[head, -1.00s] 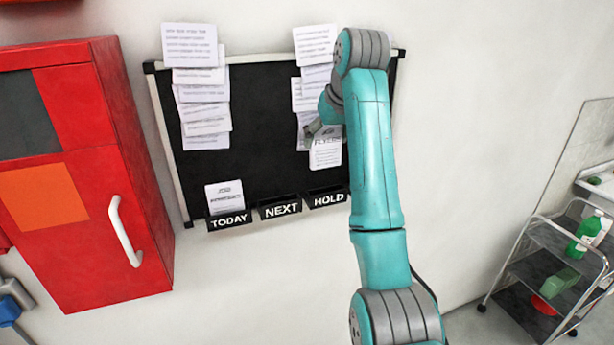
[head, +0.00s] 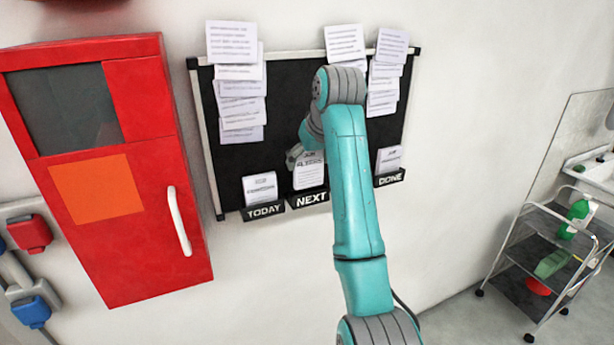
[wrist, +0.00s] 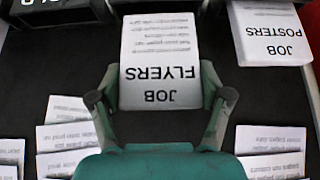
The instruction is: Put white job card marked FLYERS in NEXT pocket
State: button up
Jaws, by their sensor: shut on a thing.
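The white job card marked FLYERS (head: 308,177) stands upright at the NEXT pocket (head: 311,200), its lower edge meeting the pocket's top edge in the head view. I cannot tell how far inside it is. In the head view my gripper (head: 295,156) shows small at the card's upper left, partly behind my arm.
The TODAY pocket (head: 264,211) at left holds a card marked POSTERS (wrist: 268,32). The DONE pocket (head: 390,178) at right also holds a card (head: 388,157). My arm hides HOLD in the head view. Paper stacks hang above, and a red cabinet (head: 150,120) stands left.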

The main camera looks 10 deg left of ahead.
aim_at(310, 172)
jog(key=shift+f, duration=1.95)
jog(key=o, duration=1.1)
jog(key=shift+f, duration=0.15)
